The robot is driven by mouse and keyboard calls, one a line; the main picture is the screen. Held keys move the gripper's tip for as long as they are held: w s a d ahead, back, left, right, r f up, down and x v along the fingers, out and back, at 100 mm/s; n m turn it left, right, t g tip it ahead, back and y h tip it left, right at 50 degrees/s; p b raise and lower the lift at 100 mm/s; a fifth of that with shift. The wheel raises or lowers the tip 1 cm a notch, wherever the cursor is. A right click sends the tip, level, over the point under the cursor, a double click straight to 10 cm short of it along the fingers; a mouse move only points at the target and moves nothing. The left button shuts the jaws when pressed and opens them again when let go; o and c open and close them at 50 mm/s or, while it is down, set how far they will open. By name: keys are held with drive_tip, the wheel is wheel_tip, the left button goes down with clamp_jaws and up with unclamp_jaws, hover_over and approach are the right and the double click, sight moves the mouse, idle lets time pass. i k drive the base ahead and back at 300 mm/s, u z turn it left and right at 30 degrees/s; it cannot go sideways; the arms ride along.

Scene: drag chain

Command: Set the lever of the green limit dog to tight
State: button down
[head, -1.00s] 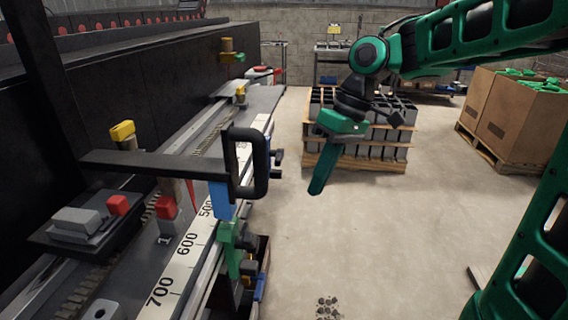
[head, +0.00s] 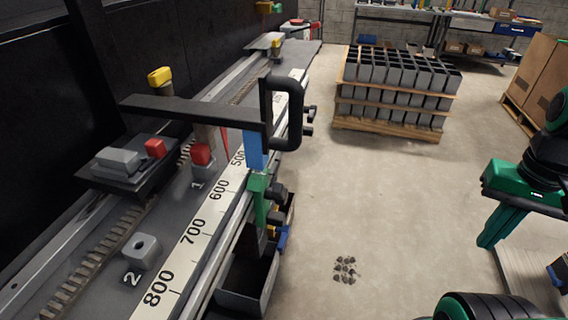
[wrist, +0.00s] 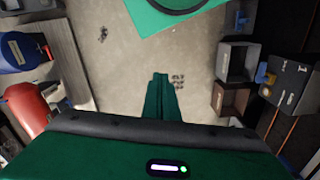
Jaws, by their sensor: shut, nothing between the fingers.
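The green limit dog (head: 259,198) sits on the front side of the machine rail, just below a blue block (head: 255,151) and beside the 600 mark. Small black parts stick out on its right; which is the lever, and how it is set, is too small to tell. My gripper (head: 487,242) is at the right of the head view, well apart from the dog, over the floor. Its green fingers are together and empty in the wrist view (wrist: 160,82), pointing at bare floor. I cannot make out the dog in the wrist view.
A black handle (head: 290,115) on a dark bar juts out above the dog. An open bin (head: 248,285) stands below the rail. A pallet of grey boxes (head: 395,90) stands behind. The floor between rail and arm is clear except for a dark spotted patch (head: 345,269).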

sight(278, 193)
drive_tip(key=k, duration=1.35)
drive_tip(key=z, duration=0.5)
drive_tip(key=i, duration=1.8)
drive_tip(key=u, duration=0.6)
